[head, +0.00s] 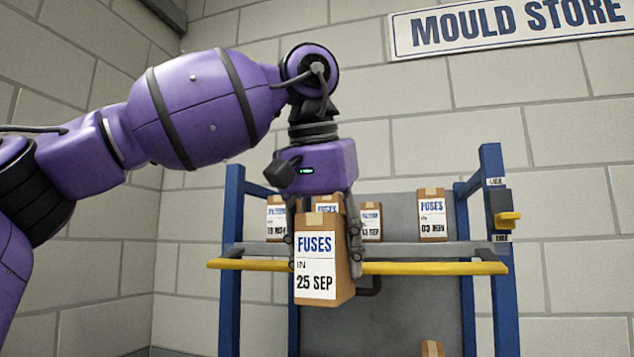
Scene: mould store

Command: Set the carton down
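My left gripper (325,262) comes down from above with one finger on each side of a brown carton (315,290). It is shut on this carton, which reads "FUSES IN 25 SEP" on a white label. The carton hangs upright in front of the rack's shelf (400,249) and overlaps the yellow bar (430,268) in the picture. I cannot tell how far it is from the bar. My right gripper is not in view.
The blue-post rack (229,270) holds several cartons, including "03 NOV" (432,222) at the right. Shelf space shows between that carton and the one left of it (371,228). A yellow lever (507,219) sits on the right post. Another carton top (432,348) shows below.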

